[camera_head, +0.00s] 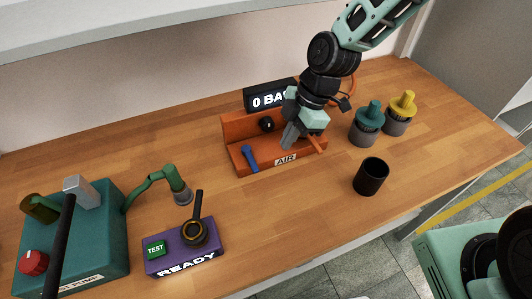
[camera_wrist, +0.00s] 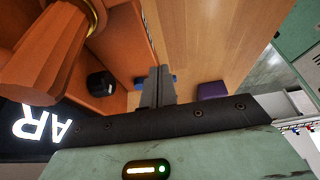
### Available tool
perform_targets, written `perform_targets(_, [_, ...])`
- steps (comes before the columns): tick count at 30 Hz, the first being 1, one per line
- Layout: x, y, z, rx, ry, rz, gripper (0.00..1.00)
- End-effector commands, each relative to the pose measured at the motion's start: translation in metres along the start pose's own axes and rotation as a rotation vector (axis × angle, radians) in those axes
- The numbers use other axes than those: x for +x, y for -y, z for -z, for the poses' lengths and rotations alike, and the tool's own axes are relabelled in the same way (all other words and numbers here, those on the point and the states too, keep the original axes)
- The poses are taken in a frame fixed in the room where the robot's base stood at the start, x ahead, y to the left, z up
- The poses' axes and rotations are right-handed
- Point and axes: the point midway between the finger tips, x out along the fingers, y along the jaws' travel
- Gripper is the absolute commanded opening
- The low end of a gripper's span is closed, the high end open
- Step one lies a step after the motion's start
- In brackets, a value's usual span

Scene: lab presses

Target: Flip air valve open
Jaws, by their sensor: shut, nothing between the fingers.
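The orange air station (camera_head: 236,133) stands at the back middle of the bench in the head view, with an "AIR" label (camera_head: 285,159) on its front. The blue valve lever (camera_head: 250,157) is at its left end, tilted up to the left. My gripper (camera_head: 289,138) is shut and empty, pointing down over the station, right of the lever and apart from it in the head view. In the wrist view my shut fingers (camera_wrist: 158,80) partly cover blue pieces (camera_wrist: 139,80), probably the lever.
A black knob (camera_head: 267,124) sits on the station. A black cup (camera_head: 371,176), a teal-topped fitting (camera_head: 366,124) and a yellow-topped one (camera_head: 401,112) stand to the right. A purple "READY" box (camera_head: 180,256) and teal pump (camera_head: 92,240) stand at front left.

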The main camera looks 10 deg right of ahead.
Motion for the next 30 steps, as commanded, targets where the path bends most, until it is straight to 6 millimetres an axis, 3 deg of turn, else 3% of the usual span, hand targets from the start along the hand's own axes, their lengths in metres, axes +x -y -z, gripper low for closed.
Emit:
perform_targets(6, [0.045, 0.002, 0.002, -0.001, 0.000, 0.006, 0.00])
perform_targets(15, [0.055, 0.000, 0.034, 0.000, 0.001, 0.001, 0.00])
perform_targets(30, [0.059, 0.000, 0.038, 0.001, 0.000, 0.000, 0.00])
